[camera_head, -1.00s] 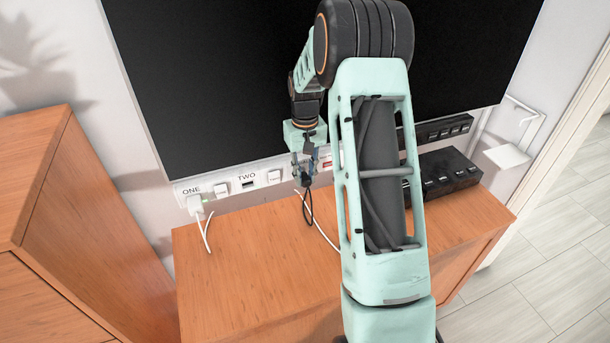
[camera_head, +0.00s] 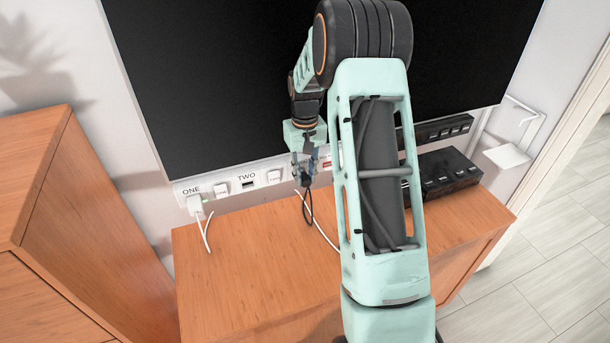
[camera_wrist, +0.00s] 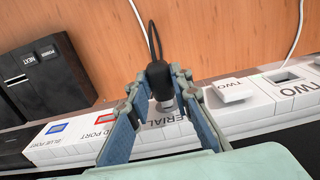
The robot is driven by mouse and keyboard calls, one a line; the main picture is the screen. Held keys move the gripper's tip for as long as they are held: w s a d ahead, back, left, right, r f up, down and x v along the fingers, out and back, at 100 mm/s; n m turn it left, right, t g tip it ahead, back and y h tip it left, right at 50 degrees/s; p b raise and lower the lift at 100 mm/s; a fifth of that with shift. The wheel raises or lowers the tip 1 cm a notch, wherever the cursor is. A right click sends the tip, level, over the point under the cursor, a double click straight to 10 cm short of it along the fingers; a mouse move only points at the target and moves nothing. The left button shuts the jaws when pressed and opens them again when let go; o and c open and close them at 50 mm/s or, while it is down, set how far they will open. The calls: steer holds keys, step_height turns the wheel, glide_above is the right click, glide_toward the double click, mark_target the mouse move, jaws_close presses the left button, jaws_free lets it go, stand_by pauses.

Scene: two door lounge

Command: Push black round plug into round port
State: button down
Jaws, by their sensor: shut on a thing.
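The black round plug (camera_wrist: 158,75) has a silver tip and a black cable, and my gripper (camera_wrist: 160,83) is shut on its sides. In the wrist view its silver tip points down at the white port strip (camera_wrist: 118,142), by the label that reads SERIAL in part. The round port is hidden behind the plug and fingers, so I cannot tell whether the tip touches it or is inside. In the head view my gripper (camera_head: 304,170) is in front of the strip, with the plug's cable (camera_head: 307,208) looping down below it.
A blue port (camera_wrist: 57,128) and a red port (camera_wrist: 103,119) lie beside my gripper. A white plug (camera_head: 195,204) sits at ONE. A black box (camera_head: 448,170) stands on the wooden cabinet (camera_head: 245,270).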

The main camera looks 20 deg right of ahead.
steer(key=shift+w, duration=0.4)
steer(key=c, duration=1.7)
jaws_free()
steer(key=shift+o, duration=0.2)
step_height(320, 180, up, 12)
